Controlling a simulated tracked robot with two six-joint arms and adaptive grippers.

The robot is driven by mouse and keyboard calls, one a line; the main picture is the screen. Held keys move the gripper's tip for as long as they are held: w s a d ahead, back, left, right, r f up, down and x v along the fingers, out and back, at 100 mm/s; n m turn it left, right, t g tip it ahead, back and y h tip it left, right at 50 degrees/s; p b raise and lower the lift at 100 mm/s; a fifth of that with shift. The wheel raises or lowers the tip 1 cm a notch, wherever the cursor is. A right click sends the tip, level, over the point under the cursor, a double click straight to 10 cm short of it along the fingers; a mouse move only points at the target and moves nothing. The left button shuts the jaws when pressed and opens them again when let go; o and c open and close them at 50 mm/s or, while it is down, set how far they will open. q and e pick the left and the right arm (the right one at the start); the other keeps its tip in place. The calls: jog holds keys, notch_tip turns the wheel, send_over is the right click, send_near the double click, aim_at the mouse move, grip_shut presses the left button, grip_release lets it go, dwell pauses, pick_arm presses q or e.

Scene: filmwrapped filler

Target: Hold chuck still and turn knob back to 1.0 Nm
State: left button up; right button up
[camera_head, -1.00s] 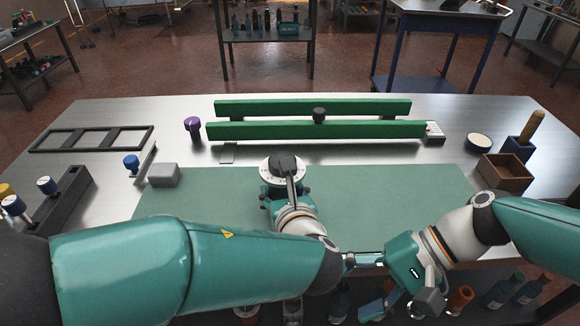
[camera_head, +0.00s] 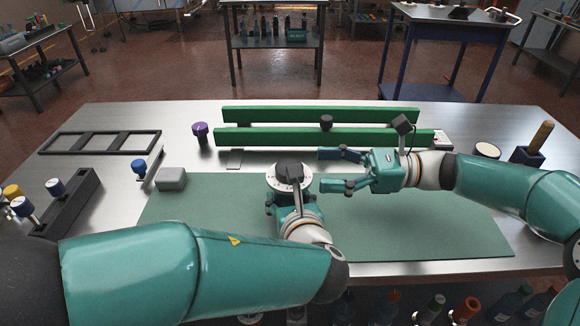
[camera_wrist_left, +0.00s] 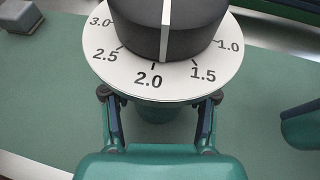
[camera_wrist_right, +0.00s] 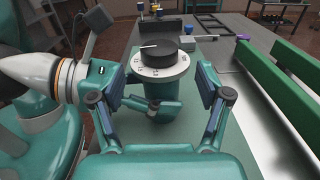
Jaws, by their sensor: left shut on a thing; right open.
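The black knob (camera_head: 289,169) sits on a white dial plate (camera_head: 273,178) atop the teal chuck, near the mat's far edge. In the left wrist view the knob (camera_wrist_left: 185,25) has a white line pointing near 2.0, slightly toward 1.5, on the dial (camera_wrist_left: 120,75). My left gripper (camera_wrist_left: 160,98) is shut around the chuck body below the dial; its grip is partly hidden in the head view. My right gripper (camera_head: 328,170) is open and empty, just right of the dial, fingers pointing left. In the right wrist view, the knob (camera_wrist_right: 165,48) appears ahead, between and beyond the fingers.
Green rails (camera_head: 300,137) with a small black knob (camera_head: 326,122) lie behind. A purple-topped knob (camera_head: 200,132), grey block (camera_head: 171,179) and black frame (camera_head: 100,142) stand left. The green mat (camera_head: 420,220) is clear in front.

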jog(key=a, duration=0.7)
jog(key=c, duration=1.2)
jog(key=shift+w, duration=0.1)
